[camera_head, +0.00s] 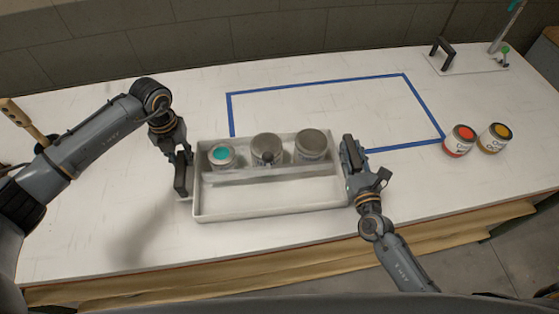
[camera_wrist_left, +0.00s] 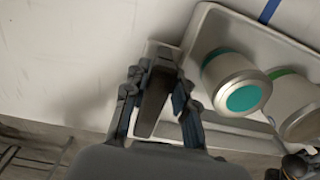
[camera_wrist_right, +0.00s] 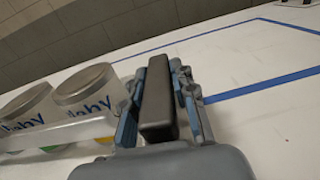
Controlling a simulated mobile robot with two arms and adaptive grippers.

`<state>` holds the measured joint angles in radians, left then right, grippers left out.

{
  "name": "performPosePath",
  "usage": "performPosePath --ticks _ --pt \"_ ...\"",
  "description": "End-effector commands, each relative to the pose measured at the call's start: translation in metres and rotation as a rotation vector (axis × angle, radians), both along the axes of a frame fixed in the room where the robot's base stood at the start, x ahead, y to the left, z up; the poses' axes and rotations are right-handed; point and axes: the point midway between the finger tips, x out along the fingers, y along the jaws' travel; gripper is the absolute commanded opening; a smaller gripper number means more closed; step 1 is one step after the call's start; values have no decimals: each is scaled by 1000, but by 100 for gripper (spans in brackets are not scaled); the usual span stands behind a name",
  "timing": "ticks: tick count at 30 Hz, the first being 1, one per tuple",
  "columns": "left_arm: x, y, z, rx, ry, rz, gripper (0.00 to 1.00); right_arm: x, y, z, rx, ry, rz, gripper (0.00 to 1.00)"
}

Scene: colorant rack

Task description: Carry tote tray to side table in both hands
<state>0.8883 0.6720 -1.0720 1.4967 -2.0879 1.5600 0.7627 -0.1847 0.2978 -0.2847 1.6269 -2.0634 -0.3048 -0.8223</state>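The white tote tray (camera_head: 270,211) lies on the white table near its front edge, with a divider and several pots in its rear part. One pot with a teal top (camera_head: 222,155) is at left, and two greyish pots (camera_head: 266,149) (camera_head: 311,145) are beside it. My left gripper (camera_head: 181,170) is at the tray's left dark handle (camera_wrist_left: 154,100); the handle is tilted between its fingers, with a gap showing on one side. My right gripper (camera_head: 352,165) is at the right dark handle (camera_wrist_right: 158,100), its fingers close on both sides; contact is unclear.
A blue tape rectangle (camera_head: 315,82) marks the table behind the tray. A plate with a black handle (camera_head: 443,50) and a pole is at the back right. A grey wall borders the rear.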

Motion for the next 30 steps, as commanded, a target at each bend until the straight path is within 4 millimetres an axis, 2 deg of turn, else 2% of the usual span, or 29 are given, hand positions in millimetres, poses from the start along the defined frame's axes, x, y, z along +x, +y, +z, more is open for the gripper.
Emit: performPosePath --ticks 1,3,13,20,30 --pt "0 0 0 0 0 0 10 0 0 0 0 0 0 10" --pt "0 0 0 0 0 0 0 0 0 0 0 0 0 0" --pt "0 0 0 0 0 0 0 0 0 0 0 0 0 0" --pt "1 0 6 -2 -4 0 0 1 0 7 -1 -6 -1 0" --pt "1 0 34 -2 -4 1 0 1 0 35 -1 -7 -1 0"
